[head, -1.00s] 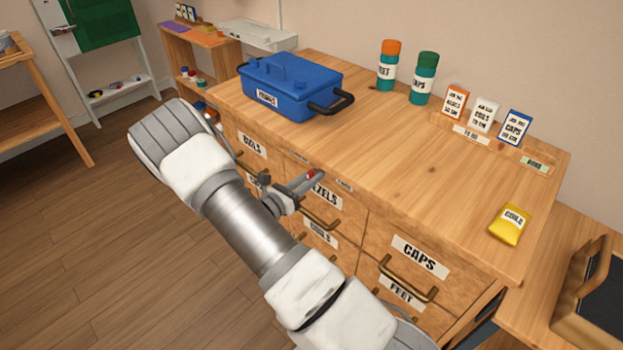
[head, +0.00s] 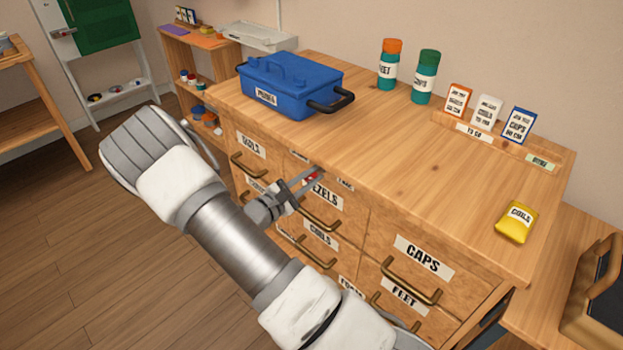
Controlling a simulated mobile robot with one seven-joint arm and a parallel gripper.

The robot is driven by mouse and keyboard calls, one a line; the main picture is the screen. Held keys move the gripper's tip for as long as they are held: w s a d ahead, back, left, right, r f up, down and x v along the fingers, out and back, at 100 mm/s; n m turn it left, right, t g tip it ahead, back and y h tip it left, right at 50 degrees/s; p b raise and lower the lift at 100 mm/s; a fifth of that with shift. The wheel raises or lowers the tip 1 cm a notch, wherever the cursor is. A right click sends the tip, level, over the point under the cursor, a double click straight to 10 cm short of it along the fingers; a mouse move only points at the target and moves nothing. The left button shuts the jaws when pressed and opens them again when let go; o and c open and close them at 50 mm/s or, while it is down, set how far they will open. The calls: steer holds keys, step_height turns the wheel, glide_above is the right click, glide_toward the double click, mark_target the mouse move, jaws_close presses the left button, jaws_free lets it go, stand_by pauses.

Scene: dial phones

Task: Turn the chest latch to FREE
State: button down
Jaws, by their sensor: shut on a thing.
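The wooden drawer chest (head: 470,255) fills the middle of the view. Its latch (head: 311,177), with a red part showing, is on the front face just under the top edge, above the drawer labelled with a partly hidden word ending in "EZELS". Two small labels flank it; their words are too small to read. My gripper (head: 302,184) is at the latch and shut on it. The fingers point up and right, and they hide part of the latch, so its exact setting cannot be told.
A blue toolbox (head: 290,85) stands on the chest top at the left. Two teal bottles (head: 425,78), several cards in a rack (head: 487,112) and a yellow packet (head: 517,222) are farther right. Brass drawer handles (head: 410,285) jut out near my arm. The middle of the top is clear.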

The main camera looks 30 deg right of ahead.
steer(key=shift+m, duration=0.6)
steer(key=c, duration=0.9)
jaws_free()
steer(key=shift+a, duration=0.1)
steer(key=p+v, duration=0.2)
steer(key=v, duration=1.5)
steer(key=shift+s+a+p, duration=0.1)
steer(key=shift+a+p, duration=0.05)
steer(key=shift+p, duration=0.2)
steer(key=shift+r, duration=0.15)
